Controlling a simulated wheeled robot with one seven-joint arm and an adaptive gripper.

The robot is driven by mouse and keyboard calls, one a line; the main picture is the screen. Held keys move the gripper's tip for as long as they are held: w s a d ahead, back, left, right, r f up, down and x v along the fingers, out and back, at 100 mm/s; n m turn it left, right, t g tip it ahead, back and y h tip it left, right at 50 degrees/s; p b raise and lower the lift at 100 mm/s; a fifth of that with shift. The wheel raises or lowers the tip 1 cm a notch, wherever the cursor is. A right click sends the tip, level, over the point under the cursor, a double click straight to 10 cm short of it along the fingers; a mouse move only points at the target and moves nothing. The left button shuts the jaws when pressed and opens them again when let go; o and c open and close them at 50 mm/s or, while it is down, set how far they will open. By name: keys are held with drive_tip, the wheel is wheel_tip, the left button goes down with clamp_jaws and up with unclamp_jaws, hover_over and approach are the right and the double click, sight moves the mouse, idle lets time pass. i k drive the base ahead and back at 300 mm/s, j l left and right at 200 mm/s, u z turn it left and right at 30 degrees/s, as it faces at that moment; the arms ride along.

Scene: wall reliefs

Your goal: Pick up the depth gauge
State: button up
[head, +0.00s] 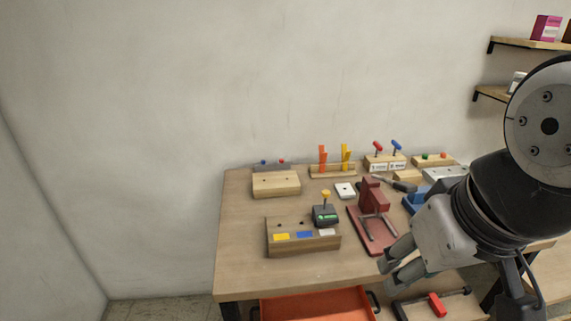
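A small dark box with a green display and a yellow knob on top (325,214) looks like the depth gauge. It is at the right end of a wooden block (290,246) with yellow, blue and white labels; whether it sits in or behind the block is too small to tell. My gripper (386,276) is at the table's front right, to the right of and nearer than the gauge. Its two fingers point left with a gap between them, and nothing shows in the gap.
A red press-like stand (372,212) stands between the gauge and my arm. A plain wooden block (276,184), a white plate (344,190) and racks with coloured handles (384,161) are behind. An orange drawer (315,304) is below the front edge. The table's left side is clear.

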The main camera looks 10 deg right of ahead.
sight(330, 217)
drive_tip(key=i+l+u, duration=0.2)
drive_tip(key=l, duration=0.15)
drive_tip(key=i+l+u, duration=0.2)
drive_tip(key=l, duration=0.2)
drive_tip(key=i+l+u, duration=0.2)
drive_tip(key=l, duration=0.15)
drive_tip(key=k, duration=0.1)
